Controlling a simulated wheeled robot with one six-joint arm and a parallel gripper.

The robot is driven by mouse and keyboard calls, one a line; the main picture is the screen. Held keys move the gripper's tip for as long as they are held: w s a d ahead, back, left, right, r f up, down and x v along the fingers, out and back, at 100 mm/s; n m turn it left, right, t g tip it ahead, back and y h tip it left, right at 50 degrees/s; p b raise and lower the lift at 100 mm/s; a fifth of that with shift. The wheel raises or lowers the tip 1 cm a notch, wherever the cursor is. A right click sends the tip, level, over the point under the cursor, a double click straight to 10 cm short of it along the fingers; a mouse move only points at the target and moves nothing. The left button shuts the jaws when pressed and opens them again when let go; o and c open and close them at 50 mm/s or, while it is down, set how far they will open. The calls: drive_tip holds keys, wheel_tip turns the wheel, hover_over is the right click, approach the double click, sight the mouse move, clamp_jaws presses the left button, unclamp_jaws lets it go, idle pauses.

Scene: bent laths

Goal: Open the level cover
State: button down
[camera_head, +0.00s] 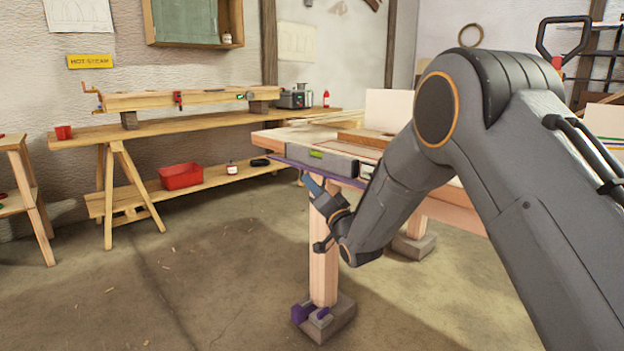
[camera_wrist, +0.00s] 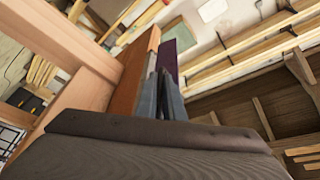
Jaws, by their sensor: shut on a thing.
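The level (camera_head: 332,162) is a long grey body with a green vial, lying along the front edge of the workbench. A thin purple strip (camera_head: 290,163), which looks like the level cover, runs along the underside of that edge. My gripper (camera_head: 308,181) reaches up from below, its fingertips at this strip beside the table leg. In the wrist view my gripper (camera_wrist: 158,75) has its fingers close together at a purple panel (camera_wrist: 168,57), next to a brown wooden board (camera_wrist: 137,75). The fingers are shut on the purple panel; the exact contact is partly hidden.
The wooden table leg (camera_head: 323,255) stands on a grey block with purple pieces (camera_head: 308,312), close to my gripper. A long bench (camera_head: 180,118) with a red tub (camera_head: 181,176) on its lower shelf stands at the back left. The floor between is clear.

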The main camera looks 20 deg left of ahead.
drive_tip(key=r+m+p, duration=0.1)
drive_tip(key=m, duration=0.1)
drive_tip(key=r+m+h+p, duration=0.1)
drive_tip(key=shift+s+a+m+p, duration=0.1)
drive_tip(key=shift+s+m+p, duration=0.05)
drive_tip(key=shift+m+p, duration=0.2)
drive_tip(key=shift+r+m+h+p, duration=0.2)
drive_tip(key=shift+m+h+p, duration=0.45)
drive_tip(key=shift+m, duration=0.3)
drive_tip(key=c, duration=2.2)
unclamp_jaws()
